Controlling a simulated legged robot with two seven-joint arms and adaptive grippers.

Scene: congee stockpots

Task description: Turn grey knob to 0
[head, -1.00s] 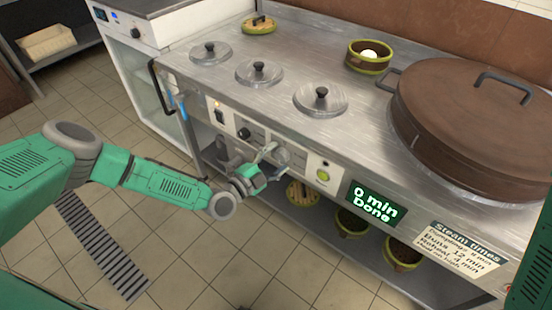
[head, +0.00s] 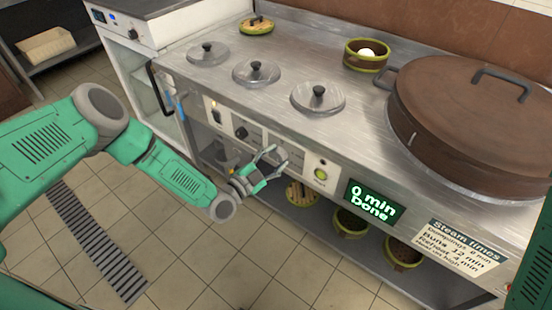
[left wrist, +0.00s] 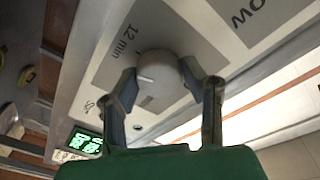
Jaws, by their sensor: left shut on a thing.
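The grey knob (left wrist: 163,72) sits on the cooker's front panel, between the two fingers of my left gripper (left wrist: 170,82) in the left wrist view. The fingers are shut on its sides. A white mark on the knob points left in that view, below the printed "12 min". In the head view my left gripper (head: 273,164) reaches the panel at the knob (head: 285,155), which it partly covers. The display (head: 373,201) reads "0 min Done". My right gripper is not in view.
A black knob (head: 241,132) is left of the grey one, and a green button (head: 320,174) is right of it. Lidded wells (head: 318,98) and a large brown lid (head: 470,110) are on the steel top. Baskets (head: 350,222) stand on the shelf below.

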